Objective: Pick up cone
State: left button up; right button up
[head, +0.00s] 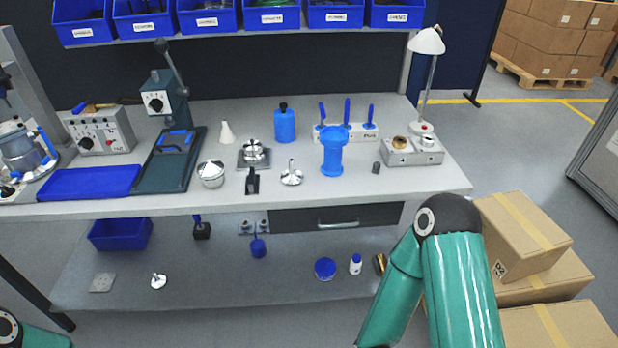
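A small white cone (226,133) stands upright on the workbench (330,199), left of the middle and towards the back. It is in full view, with nothing touching it that I can see. My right arm shows as green links at the lower right, but its gripper is out of the picture. Only a bit of my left arm shows in the bottom left corner, and its gripper is also out of view.
A green press (170,140) stands left of the cone, and a blue bottle (285,125) to its right. A metal fixture (253,154) and a round metal pot (211,173) are in front. Blue bins (208,20) hang above. Cardboard boxes (525,235) stand at the right.

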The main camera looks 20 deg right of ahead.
aim_at(291, 176)
jog(key=u, duration=0.1)
jog(key=i, duration=0.95)
jog(key=z, duration=0.2)
jog(key=k, duration=0.9)
jog(key=u, duration=0.15)
jog(key=i, duration=0.85)
